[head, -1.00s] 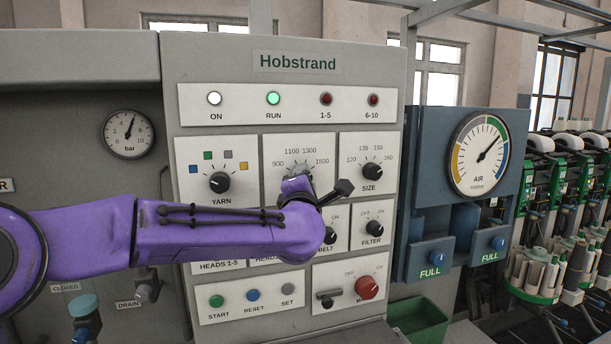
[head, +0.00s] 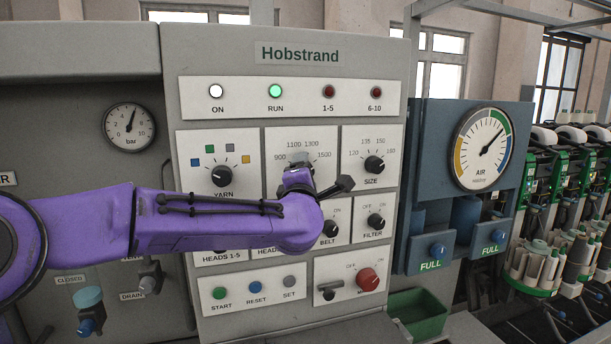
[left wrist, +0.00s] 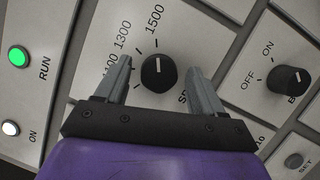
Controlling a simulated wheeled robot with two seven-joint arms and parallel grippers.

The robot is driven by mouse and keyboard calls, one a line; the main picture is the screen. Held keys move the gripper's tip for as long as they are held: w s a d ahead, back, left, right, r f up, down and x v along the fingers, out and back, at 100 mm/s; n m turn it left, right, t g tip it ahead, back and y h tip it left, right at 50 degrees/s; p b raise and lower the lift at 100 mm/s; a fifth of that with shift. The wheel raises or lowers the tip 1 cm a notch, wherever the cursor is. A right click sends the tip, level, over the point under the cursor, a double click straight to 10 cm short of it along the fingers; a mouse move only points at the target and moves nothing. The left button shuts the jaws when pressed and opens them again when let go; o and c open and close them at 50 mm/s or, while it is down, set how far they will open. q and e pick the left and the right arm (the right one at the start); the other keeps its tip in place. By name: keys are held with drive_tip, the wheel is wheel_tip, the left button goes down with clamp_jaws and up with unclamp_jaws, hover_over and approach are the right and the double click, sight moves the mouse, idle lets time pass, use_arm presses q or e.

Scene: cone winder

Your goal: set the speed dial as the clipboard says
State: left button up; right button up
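The speed dial (left wrist: 158,74) is a round black knob with a white mark, in the left wrist view. Its mark appears to point toward the 1500 tick; the printed scale there includes 1300 and 1500. My left gripper (left wrist: 159,68) is open, with one grey finger on each side of the knob and visible gaps between. I cannot tell how deep the fingertips reach. In the head view my left gripper (head: 299,170) is at the speed panel (head: 274,141) and hides most of the dial. No clipboard is in view. My right gripper is out of view.
The yarn dial (head: 222,177) is left of the speed panel and the size dial (head: 374,164) right. Belt (head: 330,229) and filter (head: 376,222) switches sit below. The RUN lamp (head: 275,91) is lit green. A red knob (head: 369,279) is lower right.

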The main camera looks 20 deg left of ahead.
use_arm(q)
drive_tip(key=b+v, duration=0.5)
drive_tip(key=v, duration=0.5)
drive_tip(key=shift+s, duration=0.25)
